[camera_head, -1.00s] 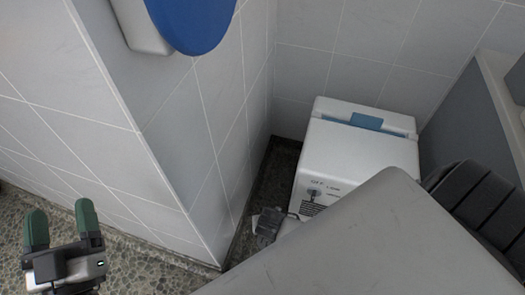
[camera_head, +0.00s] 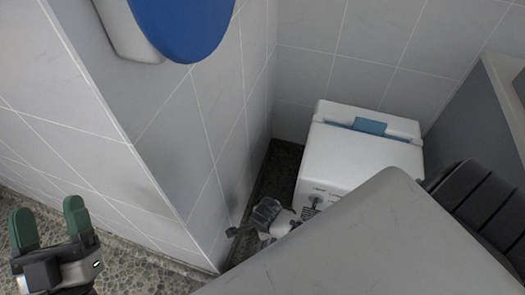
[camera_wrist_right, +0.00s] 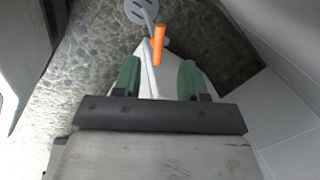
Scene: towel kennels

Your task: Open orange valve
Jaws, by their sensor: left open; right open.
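The orange valve handle (camera_wrist_right: 158,46) shows in the right wrist view as a short upright orange bar. It is just beyond and between the two green fingertips of my right gripper (camera_wrist_right: 158,72). That gripper is open, and the handle looks apart from both fingers. The handle cannot be made out in the head view. My left gripper (camera_head: 49,224) is open and empty at the lower left of the head view, over the floor by the tiled wall.
A white box-shaped unit (camera_head: 360,155) with a blue handle stands in the tiled corner. A blue rounded object (camera_head: 183,25) hangs on the wall above. A round grey drain (camera_wrist_right: 141,11) lies in the speckled floor. A tiled wall corner (camera_head: 180,190) juts out at left.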

